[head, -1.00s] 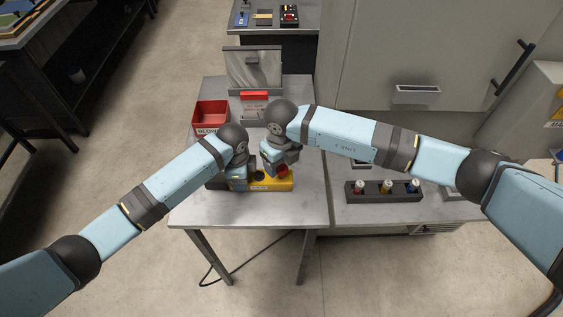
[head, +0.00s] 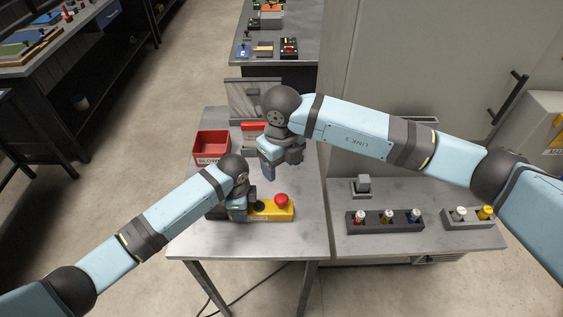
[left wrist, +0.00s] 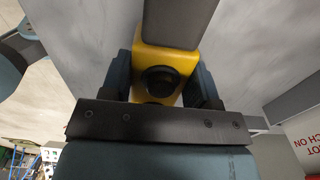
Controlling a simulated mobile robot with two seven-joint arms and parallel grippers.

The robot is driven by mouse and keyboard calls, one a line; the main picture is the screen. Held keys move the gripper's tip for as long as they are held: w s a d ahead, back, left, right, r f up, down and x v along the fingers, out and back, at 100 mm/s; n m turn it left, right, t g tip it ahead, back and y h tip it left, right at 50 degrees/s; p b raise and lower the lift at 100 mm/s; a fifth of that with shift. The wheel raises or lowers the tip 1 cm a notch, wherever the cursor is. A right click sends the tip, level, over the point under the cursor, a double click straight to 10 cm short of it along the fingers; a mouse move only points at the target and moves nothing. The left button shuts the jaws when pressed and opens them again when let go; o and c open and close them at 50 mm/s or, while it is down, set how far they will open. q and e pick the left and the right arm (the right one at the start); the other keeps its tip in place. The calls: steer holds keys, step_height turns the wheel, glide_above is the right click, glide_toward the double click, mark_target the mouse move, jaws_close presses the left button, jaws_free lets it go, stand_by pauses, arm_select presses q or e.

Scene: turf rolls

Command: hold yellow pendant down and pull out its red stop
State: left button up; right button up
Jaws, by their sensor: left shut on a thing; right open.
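The yellow pendant (head: 270,215) lies on the grey table, with a red mushroom stop (head: 281,200) on its right end and a black button left of it. My left gripper (head: 238,211) is shut on the pendant's left part. In the left wrist view the pendant (left wrist: 182,62) sits between the two fingers (left wrist: 160,85), with a black round button facing the camera. My right gripper (head: 268,172) is open and empty, above and behind the red stop, apart from it. I cannot tell how far the stop stands out.
A red bin (head: 211,146) stands at the table's back left, beside a red-and-white box (head: 252,134). The front of the left table is clear.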

arm_select(q)
steer(key=o, duration=1.3)
steer(key=shift+c, duration=0.2)
steer(key=shift+r, duration=0.1)
